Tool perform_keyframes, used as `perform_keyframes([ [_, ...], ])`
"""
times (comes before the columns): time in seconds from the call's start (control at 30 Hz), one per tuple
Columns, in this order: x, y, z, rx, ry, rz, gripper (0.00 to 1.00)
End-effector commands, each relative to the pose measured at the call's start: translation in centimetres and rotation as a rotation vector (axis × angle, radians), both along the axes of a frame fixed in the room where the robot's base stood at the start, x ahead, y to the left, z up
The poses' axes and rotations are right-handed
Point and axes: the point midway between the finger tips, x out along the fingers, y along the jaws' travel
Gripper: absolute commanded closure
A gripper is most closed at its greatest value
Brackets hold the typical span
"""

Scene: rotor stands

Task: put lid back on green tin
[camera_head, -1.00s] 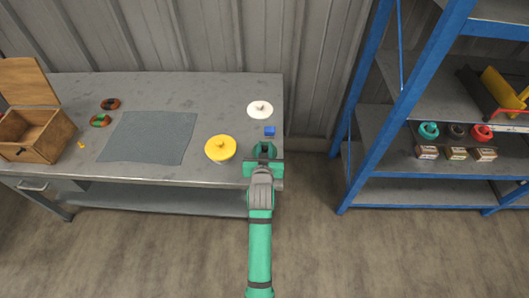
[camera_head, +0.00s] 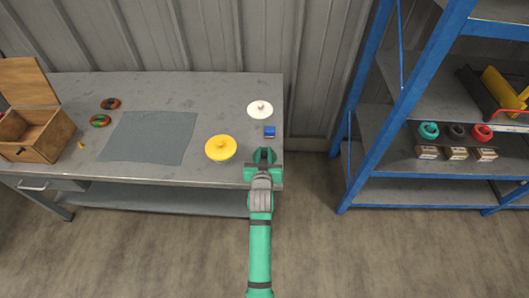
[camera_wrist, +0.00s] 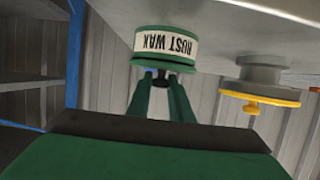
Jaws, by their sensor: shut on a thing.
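The green tin (camera_wrist: 165,42), labelled "RUST WAX", stands near the table's front right corner and appears upside down in the wrist view. The green lid (camera_wrist: 143,63) with a dark knob is in line with the tin's top. No clear gap shows between them, but I cannot tell whether the lid is fully seated. My gripper (camera_wrist: 162,82) is shut on the lid's knob. In the head view my gripper (camera_head: 264,162) is at the table's front right, and the green lid (camera_head: 264,154) shows just beyond it; the tin's body is hidden there.
A white-lidded container (camera_head: 260,109) and a small blue block (camera_head: 269,132) are behind. A grey mat (camera_head: 148,137) and an open wooden box (camera_head: 35,135) lie farther left. A blue shelf rack (camera_head: 400,110) stands right.

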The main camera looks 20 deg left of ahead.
Motion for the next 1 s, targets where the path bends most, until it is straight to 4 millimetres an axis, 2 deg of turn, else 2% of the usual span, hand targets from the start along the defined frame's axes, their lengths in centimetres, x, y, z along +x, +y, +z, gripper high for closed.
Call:
perform_keyframes([
  [0.1,0.0,0.0,-0.4,0.000,0.001,0.000,1.00],
  [0.13,0.0,0.0,-0.3,0.000,0.001,0.000,0.74],
  [0.2,0.0,0.0,-0.3,0.000,0.001,0.000,0.62],
  [0.47,0.0,0.0,-0.3,0.000,0.001,0.000,0.62],
  [0.63,0.0,0.1,0.8,0.001,-0.001,0.001,0.62],
  [1.0,-6.5,-1.9,3.0,-0.002,0.002,-0.001,0.62],
])
